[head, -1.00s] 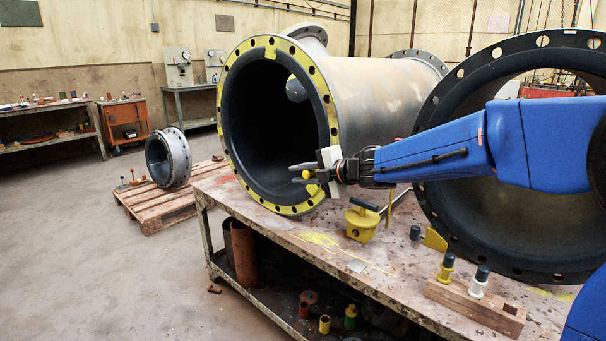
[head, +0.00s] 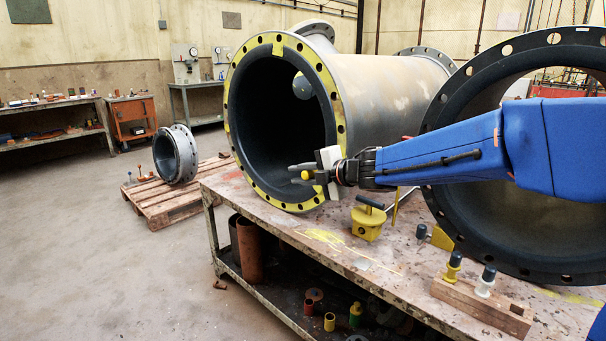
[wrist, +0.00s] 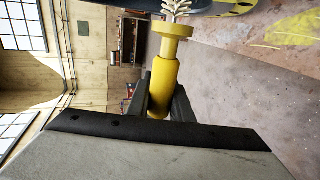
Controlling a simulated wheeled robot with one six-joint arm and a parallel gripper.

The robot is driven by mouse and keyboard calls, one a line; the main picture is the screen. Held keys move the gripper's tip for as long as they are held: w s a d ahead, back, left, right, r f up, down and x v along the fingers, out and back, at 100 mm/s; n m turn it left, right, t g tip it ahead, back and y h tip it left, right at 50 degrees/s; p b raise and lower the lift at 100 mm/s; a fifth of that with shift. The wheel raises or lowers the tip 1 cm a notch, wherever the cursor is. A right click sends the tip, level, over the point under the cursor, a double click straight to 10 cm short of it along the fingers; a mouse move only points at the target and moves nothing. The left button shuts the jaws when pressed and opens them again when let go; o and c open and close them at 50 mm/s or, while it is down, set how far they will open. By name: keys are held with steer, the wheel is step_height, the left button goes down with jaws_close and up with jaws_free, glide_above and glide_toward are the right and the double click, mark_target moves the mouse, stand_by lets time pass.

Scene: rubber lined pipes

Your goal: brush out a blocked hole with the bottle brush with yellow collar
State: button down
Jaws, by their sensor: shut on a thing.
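My gripper (head: 306,172) is shut on the bottle brush. In the wrist view the brush's yellow handle and collar (wrist: 170,62) stand out between the dark fingers, with pale bristles beyond the collar at the top edge. In the head view only a small yellow spot of the brush shows at the fingertips. The gripper is in front of the yellow-faced flange (head: 238,131) of the large pipe, near its lower right rim. The flange has a ring of bolt holes, mostly dark. I cannot tell which hole is blocked.
A second large flanged pipe (head: 446,240) stands at the right behind my arm. On the bench (head: 325,262) are a yellow block with a dark handle (head: 368,222) and a wooden holder (head: 480,306) with yellow and white dark-topped tools. A small pipe piece (head: 175,155) lies on a pallet at left.

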steer(key=shift+s+a, duration=0.8)
steer(key=shift+s, duration=0.2)
steer(key=shift+s+a, duration=0.75)
steer(key=shift+s, duration=0.25)
